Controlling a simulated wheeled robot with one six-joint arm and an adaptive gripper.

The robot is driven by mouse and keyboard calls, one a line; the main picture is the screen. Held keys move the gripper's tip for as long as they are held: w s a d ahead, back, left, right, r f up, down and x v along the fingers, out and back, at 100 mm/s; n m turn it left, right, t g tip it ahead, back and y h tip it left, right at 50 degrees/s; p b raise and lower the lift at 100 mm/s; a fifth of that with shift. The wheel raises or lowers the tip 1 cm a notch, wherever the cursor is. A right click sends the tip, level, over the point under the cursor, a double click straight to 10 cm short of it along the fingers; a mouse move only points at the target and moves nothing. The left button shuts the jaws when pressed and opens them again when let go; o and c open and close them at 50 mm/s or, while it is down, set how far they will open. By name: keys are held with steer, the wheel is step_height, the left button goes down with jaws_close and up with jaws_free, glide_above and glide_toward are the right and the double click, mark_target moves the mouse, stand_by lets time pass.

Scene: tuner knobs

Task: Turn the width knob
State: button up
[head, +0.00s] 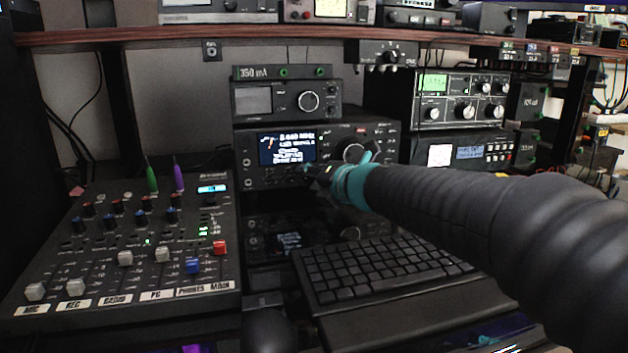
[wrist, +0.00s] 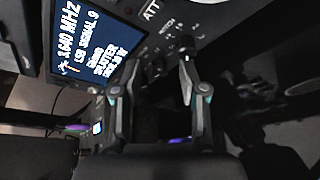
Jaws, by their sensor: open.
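The transceiver (head: 375,130) with the lit blue screen (head: 287,148) stands in the middle of the desk. My gripper (head: 316,174) is at its front panel, just below and right of the screen. In the wrist view the gripper (wrist: 157,86) is open, with a finger on each side. Small dark knobs show near the panel, one knob (wrist: 186,43) close to the right fingertip. An "ATT" label is readable near the screen. I cannot read a width label, so I cannot tell which knob is the width knob. Contact with a knob cannot be told.
A keyboard (head: 375,268) lies below my arm. A mixer (head: 130,245) with faders fills the left of the desk. A smaller radio (head: 285,98) sits on top of the transceiver. More radio gear (head: 462,100) stands at the right, below a shelf (head: 300,33).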

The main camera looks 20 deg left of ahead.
jaws_close()
steer(key=shift+f, duration=0.1)
steer(key=shift+d+f+m+y+b, duration=0.1)
steer(key=shift+f+m+y+b, duration=0.05)
steer(key=shift+m+y+b, duration=1.15)
steer(key=shift+m+b, duration=0.3)
steer(key=shift+m, duration=0.6)
jaws_free()
